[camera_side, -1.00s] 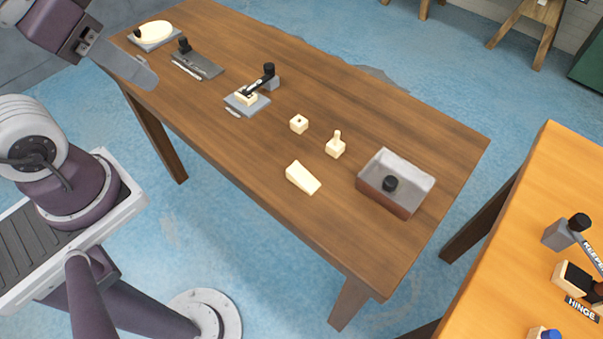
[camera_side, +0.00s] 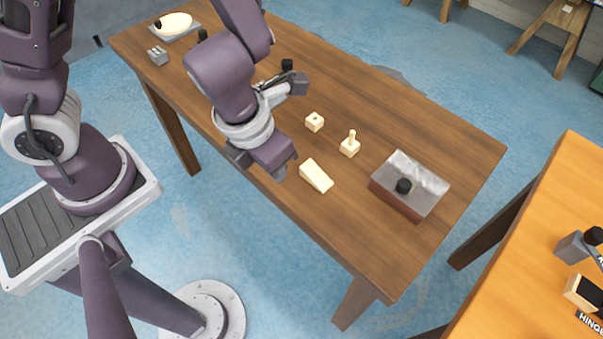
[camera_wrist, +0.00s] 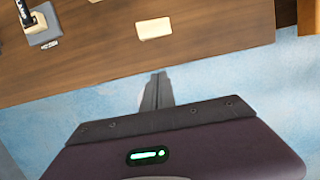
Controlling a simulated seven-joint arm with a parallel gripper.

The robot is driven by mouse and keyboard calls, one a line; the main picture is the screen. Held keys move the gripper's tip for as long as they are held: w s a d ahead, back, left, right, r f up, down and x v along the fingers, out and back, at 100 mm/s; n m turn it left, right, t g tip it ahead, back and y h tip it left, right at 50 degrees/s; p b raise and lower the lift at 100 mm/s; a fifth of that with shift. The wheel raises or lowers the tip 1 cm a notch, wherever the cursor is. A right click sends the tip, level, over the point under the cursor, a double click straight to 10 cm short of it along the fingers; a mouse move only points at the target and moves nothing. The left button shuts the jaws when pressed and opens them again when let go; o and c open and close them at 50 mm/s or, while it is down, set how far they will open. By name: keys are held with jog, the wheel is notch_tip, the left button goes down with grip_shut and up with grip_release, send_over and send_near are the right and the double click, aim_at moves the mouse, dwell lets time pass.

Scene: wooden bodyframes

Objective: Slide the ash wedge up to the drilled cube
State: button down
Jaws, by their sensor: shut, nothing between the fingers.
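The ash wedge (camera_side: 316,176) is a pale block with a sloping top, lying near the front edge of the table. The drilled cube (camera_side: 314,122) is a small pale cube with a dark hole in its top, behind the wedge with bare wood between them. My gripper (camera_side: 284,172) is shut and empty, at the left of the wedge and apart from it. In the wrist view the shut fingers (camera_wrist: 158,88) show against the blue floor just outside the table edge, with the wedge (camera_wrist: 153,28) beyond them.
A pale cube with an upright peg (camera_side: 350,147) stands right of the drilled cube. A brown box with a grey top and black knob (camera_side: 396,201) is farther right. A grey plate with a pale block (camera_wrist: 45,36) lies left in the wrist view.

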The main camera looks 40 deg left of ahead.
aim_at(316, 176)
jog(key=x, duration=0.9)
jog(key=shift+a+f, duration=0.15)
jog(key=shift+f, duration=0.1)
jog(key=w, duration=0.2)
jog(key=shift+w, duration=1.1)
jog(key=w, duration=0.8)
jog(key=shift+s, duration=0.1)
